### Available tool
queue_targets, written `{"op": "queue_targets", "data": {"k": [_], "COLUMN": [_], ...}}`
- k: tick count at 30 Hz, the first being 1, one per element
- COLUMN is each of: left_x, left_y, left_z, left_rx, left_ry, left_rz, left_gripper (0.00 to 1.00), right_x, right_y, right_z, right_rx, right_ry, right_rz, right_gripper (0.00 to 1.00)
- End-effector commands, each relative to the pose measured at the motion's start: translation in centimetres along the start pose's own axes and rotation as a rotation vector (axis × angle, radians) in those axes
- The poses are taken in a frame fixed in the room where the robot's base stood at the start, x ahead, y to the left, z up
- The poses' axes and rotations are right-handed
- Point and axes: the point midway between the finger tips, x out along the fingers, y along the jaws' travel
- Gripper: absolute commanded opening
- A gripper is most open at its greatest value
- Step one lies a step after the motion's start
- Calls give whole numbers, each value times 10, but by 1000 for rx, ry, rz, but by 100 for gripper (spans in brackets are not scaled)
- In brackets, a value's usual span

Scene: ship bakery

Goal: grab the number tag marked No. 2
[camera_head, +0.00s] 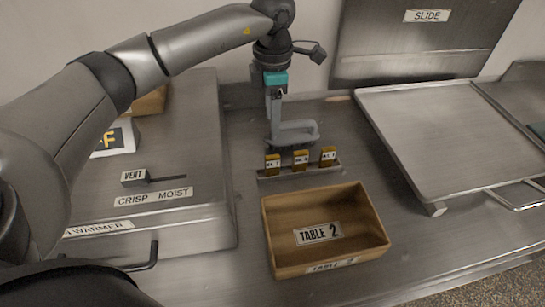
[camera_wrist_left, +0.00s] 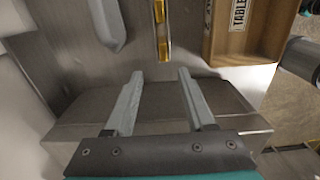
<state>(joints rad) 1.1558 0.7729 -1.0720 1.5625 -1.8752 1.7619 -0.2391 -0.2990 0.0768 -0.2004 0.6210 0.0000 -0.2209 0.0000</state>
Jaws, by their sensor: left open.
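Three small yellow-brown number tags stand in a narrow metal rack (camera_head: 262,175) behind the crate: a left tag (camera_head: 273,162), a middle tag (camera_head: 300,158) and a right tag (camera_head: 328,155). Their white labels are too small to read surely, so I cannot tell which is No. 2. In the wrist view, yellow tag edges show in the rack (camera_wrist_left: 162,30). My left gripper (camera_head: 275,108) hangs behind the left end of the rack in the head view. In the wrist view its two fingers (camera_wrist_left: 160,74) are apart and empty, short of the tags. My right gripper is not seen.
A wooden crate (camera_head: 285,262) marked TABLE 2 stands in front of the rack. A rounded grey object (camera_head: 300,131) appears behind the rack. A metal warmer (camera_head: 200,150) stands left, a raised metal plate (camera_head: 430,130) right. Bare counter (camera_head: 245,275) lies beside the crate.

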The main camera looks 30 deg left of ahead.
Motion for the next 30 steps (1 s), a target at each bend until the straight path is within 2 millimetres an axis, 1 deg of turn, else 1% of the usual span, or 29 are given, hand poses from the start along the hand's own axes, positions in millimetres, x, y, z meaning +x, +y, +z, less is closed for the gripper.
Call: {"op": "queue_targets", "data": {"k": [1,3,6,9,12,17,25,27,30], "left_x": [13,29,50,66,76,86,124,130,133], "left_y": [-1,-2,-2,-1,-1,-2,-5,-5,-4], "left_z": [-1,-1,0,0,0,0,-1,-1,-1], "left_rx": [-1,-1,-1,-2,-1,0,-2,-1,0], "left_ry": [4,4,1,0,-1,-1,-1,-2,-3], "left_rz": [-5,-7,-6,-5,-5,-5,-6,-5,-3], "left_gripper": [55,55,55,55,55,55,55,55,55], "right_x": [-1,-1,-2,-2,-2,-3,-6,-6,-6], "right_y": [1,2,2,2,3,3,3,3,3], "right_z": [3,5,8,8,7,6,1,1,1], "right_rx": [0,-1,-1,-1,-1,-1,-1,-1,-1], "right_ry": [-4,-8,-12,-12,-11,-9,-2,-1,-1], "right_rz": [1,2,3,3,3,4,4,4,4], "right_gripper": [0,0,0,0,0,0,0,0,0]}}
